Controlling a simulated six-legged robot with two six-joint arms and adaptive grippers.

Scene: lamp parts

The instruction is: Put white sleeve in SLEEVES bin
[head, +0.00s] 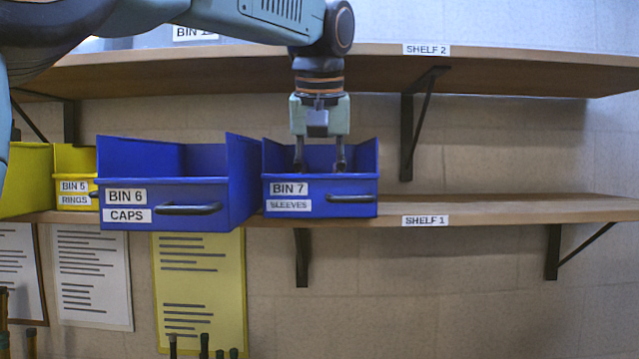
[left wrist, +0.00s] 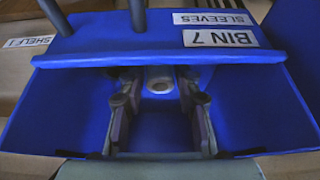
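The SLEEVES bin (head: 351,208) is the blue BIN 7 on the lower shelf in the head view. It also fills most of the left wrist view (left wrist: 60,105). My left gripper (head: 320,166) points down into this bin with its fingers apart. In the left wrist view the white sleeve (left wrist: 159,86) is inside the bin, between my spread fingers, with its round opening facing the camera. Gaps show on both sides of it. The bin's front wall hides the sleeve in the head view. My right gripper is not in view.
The blue CAPS bin (head: 113,180) stands just left of the SLEEVES bin. The yellow RINGS bin (head: 76,160) is farther left. The upper shelf (head: 500,58) runs above and behind my arm. The lower shelf (head: 480,208) is clear to the right.

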